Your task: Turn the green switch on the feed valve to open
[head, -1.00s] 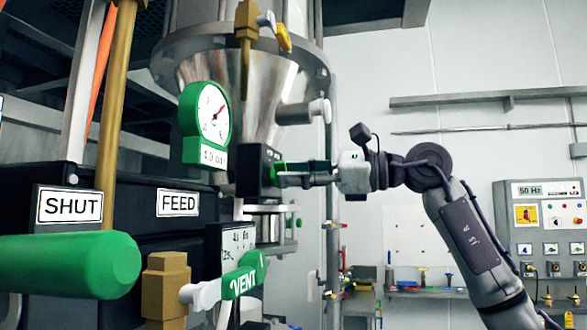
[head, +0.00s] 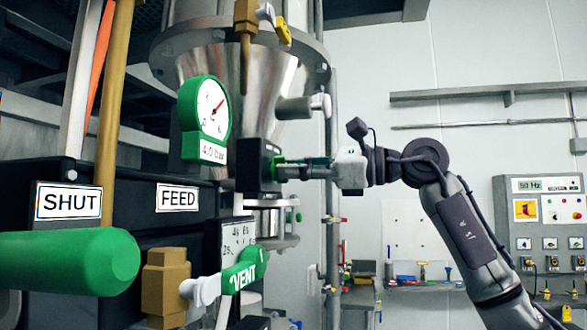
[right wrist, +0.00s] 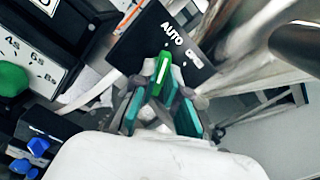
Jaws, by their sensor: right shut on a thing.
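The feed valve's black box (head: 256,167) sits under the steel hopper in the head view. In the right wrist view its dark face (right wrist: 150,45) carries the word AUTO and a second word that is hard to read. The green switch (right wrist: 163,66) stands out from that face, below the lettering. My right gripper (head: 283,171) reaches in from the right against the box. In the right wrist view my right gripper (right wrist: 157,92) has its teal-padded fingers closed around the switch's near end. My left gripper is in neither view.
A green-rimmed gauge (head: 208,112) hangs left of the box. A large green handle (head: 70,262) and the VENT lever (head: 245,270) stand at the front left. A control panel (head: 545,235) stands far right.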

